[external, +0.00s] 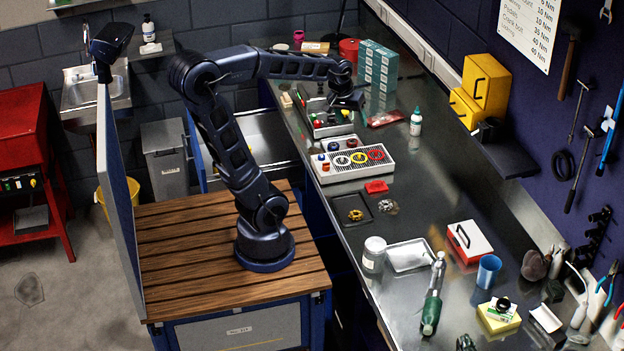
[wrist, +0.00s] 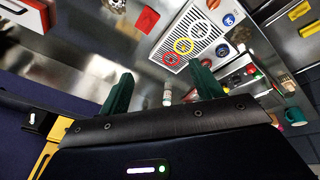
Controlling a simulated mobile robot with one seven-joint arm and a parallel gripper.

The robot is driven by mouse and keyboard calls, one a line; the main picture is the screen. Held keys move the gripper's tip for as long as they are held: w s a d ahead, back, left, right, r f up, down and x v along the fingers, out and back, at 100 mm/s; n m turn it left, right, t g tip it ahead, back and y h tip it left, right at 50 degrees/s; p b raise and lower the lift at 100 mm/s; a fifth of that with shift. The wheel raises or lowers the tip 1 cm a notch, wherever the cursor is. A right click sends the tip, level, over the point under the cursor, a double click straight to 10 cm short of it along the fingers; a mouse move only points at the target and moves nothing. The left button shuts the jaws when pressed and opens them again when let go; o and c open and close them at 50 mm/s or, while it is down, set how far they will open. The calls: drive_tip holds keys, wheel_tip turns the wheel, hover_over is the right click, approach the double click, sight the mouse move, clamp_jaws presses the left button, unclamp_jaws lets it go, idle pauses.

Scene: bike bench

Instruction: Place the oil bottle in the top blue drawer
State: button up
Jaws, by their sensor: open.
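The oil bottle appears to be the small white bottle with a teal label (external: 416,121), standing upright on the steel bench right of my gripper. My gripper (external: 350,101) is open and empty above the far part of the bench, near a parts tray. In the wrist view the two green fingers are spread wide (wrist: 163,88). The bottle (wrist: 167,96) shows in the gap between them, apart from both. A blue drawer (external: 196,152) stands pulled out at the bench's left side, behind my arm. Its grey interior is partly hidden by my arm.
Teal boxes (external: 377,66) and a red round tin (external: 348,50) stand at the back. A red packet (external: 386,119) lies left of the bottle. A white tray with colored rings (external: 357,173) lies nearer.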

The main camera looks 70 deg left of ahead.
drive_tip(key=s+d+m+t, duration=0.1)
drive_tip(key=s+d+m, duration=0.8)
drive_tip(key=d, duration=0.4)
drive_tip(key=shift+s+d+r+h, duration=0.25)
drive_tip(key=shift+d+r+h, duration=0.05)
drive_tip(key=shift+d+h, duration=0.1)
